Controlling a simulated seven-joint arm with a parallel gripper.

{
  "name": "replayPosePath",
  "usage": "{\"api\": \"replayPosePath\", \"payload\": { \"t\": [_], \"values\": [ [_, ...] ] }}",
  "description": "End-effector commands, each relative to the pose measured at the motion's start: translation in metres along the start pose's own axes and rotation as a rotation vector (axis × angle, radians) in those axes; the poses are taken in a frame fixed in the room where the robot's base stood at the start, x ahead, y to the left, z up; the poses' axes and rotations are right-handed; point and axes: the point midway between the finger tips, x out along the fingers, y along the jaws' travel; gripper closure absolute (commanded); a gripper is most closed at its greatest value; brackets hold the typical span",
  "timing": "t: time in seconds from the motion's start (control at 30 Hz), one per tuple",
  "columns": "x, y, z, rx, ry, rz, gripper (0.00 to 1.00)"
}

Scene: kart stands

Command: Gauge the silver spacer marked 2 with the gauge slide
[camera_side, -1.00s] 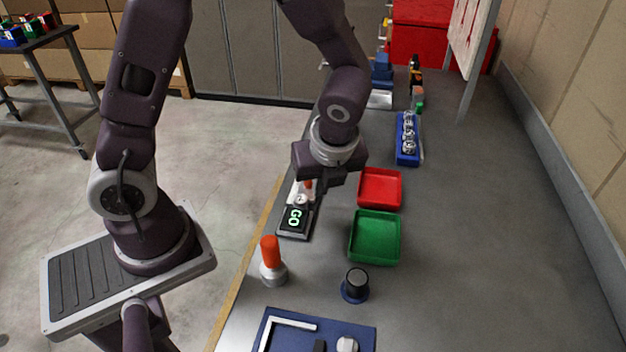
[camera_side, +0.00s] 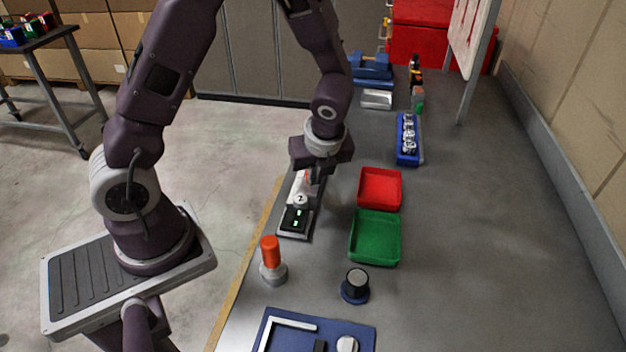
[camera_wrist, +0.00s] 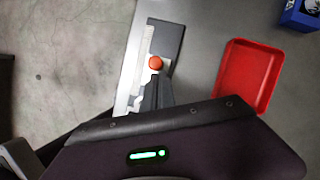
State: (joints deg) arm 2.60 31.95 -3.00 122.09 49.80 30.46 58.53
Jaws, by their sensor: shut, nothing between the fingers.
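The gauge (camera_side: 283,229) is a long, narrow device at the left edge of the bench, with a dark display (camera_side: 296,219) showing two small green marks. The silver spacer marked 2 (camera_side: 302,199) sits on it, just beyond the display. The gauge slide's red knob (camera_side: 308,177) is behind the spacer, partly covered by my gripper; it shows clearly in the wrist view (camera_wrist: 155,62). My gripper (camera_side: 312,182) is shut and empty, its fingers down close beside the knob. I cannot tell whether they touch it.
A red tray (camera_side: 380,205) and a green tray (camera_side: 353,250) stand to the right. A blue rack (camera_side: 408,160) holds several silver pieces. The bench's right side is clear.

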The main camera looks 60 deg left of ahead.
Motion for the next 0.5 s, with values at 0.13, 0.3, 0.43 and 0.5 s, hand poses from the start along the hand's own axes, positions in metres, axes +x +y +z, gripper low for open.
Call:
{"api": "replayPosePath", "payload": {
  "t": [0.13, 0.3, 0.43, 0.5],
  "values": [
    [0.006, -0.007, 0.016, -0.003, -0.001, 0.002, 1.00],
    [0.007, -0.008, 0.020, -0.003, -0.004, 0.002, 1.00],
    [0.008, -0.008, 0.021, -0.004, -0.007, 0.003, 1.00],
    [0.007, -0.008, 0.021, -0.004, -0.008, 0.003, 1.00]
  ]
}}
